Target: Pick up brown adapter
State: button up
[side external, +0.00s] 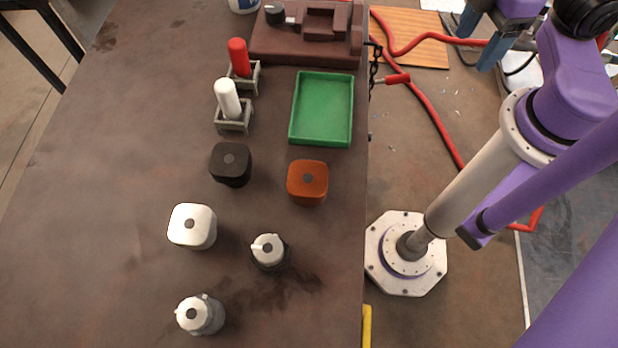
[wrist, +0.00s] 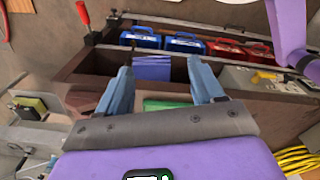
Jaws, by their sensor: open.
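An orange-brown rounded block with a dark spot on top, the likely brown adapter (side external: 308,184), stands upright on the dark table (side external: 120,170), right of centre in the side view. A similar near-black block (side external: 230,164) stands to its left and a white one (side external: 192,226) lower left. My gripper (side external: 477,42) is at the top right of the side view, high and well apart from the adapter, beyond the table's right edge. In the wrist view its two blue fingers (wrist: 160,75) are spread with nothing held between them. The adapter cannot be made out there.
A green tray (side external: 322,109) lies above the adapter. A white cylinder (side external: 228,99) and a red one (side external: 238,58) stand in holders at its left. Two grey knobbed parts (side external: 270,251) (side external: 200,314) stand below. A brown fixture (side external: 306,32) is at the back. The left table area is clear.

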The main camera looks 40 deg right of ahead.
jog(key=shift+o, duration=1.4)
jog(key=m+g+y, duration=0.9)
jog(key=m+g, duration=0.1)
jog(key=m, duration=1.2)
send_near(309, 167)
jog(key=x, duration=1.2)
